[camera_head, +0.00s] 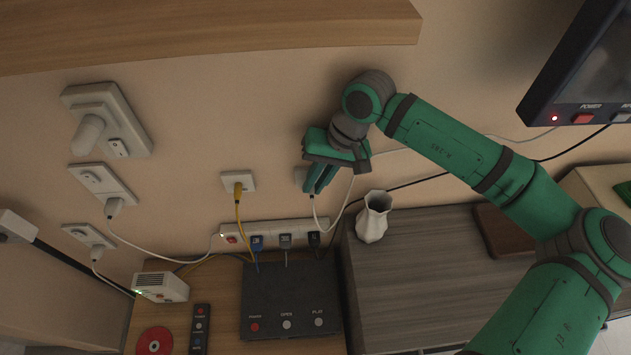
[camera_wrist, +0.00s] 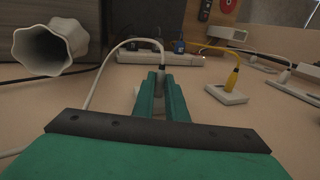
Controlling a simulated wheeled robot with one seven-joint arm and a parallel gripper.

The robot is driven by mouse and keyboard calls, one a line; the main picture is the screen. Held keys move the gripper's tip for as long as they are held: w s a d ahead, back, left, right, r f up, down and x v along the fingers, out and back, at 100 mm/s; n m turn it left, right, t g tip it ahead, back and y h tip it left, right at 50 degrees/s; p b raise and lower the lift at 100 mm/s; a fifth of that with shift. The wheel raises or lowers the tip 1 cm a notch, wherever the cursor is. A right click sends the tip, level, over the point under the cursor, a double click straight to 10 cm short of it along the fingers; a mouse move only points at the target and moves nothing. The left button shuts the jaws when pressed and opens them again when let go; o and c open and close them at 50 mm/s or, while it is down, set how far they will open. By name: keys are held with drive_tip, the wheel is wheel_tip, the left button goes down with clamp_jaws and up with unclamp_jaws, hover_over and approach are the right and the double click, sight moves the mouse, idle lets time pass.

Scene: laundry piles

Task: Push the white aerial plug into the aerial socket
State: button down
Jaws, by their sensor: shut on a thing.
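My gripper (camera_head: 318,188) is at the wall, with its green fingers pointing down and shut on the white aerial plug (camera_head: 312,197). Only the plug's cable end shows past the fingertips, and a white cable loops from it. In the wrist view the fingers (camera_wrist: 161,76) hide most of the plug, and the cable arches away to the left. The socket's hole is hidden. I cannot tell whether the plug touches it.
A yellow plug sits in a wall plate (camera_head: 250,177) left of my gripper. A white power strip (camera_head: 270,230) with several plugs runs below. A white vase (camera_head: 374,217) stands on the dark cabinet at lower right. A wooden shelf (camera_head: 200,35) overhangs above.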

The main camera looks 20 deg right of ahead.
drive_tip(key=shift+w+r, duration=0.15)
idle(0.5)
drive_tip(key=c, duration=1.7)
unclamp_jaws()
drive_tip(key=shift+s, duration=0.2)
drive_tip(key=shift+s+a, duration=0.4)
drive_tip(key=shift+s, duration=1.05)
drive_tip(key=shift+s+a, duration=0.45)
drive_tip(key=shift+s, duration=1.05)
drive_tip(key=shift+s+a, duration=0.4)
drive_tip(key=shift+s, duration=1.05)
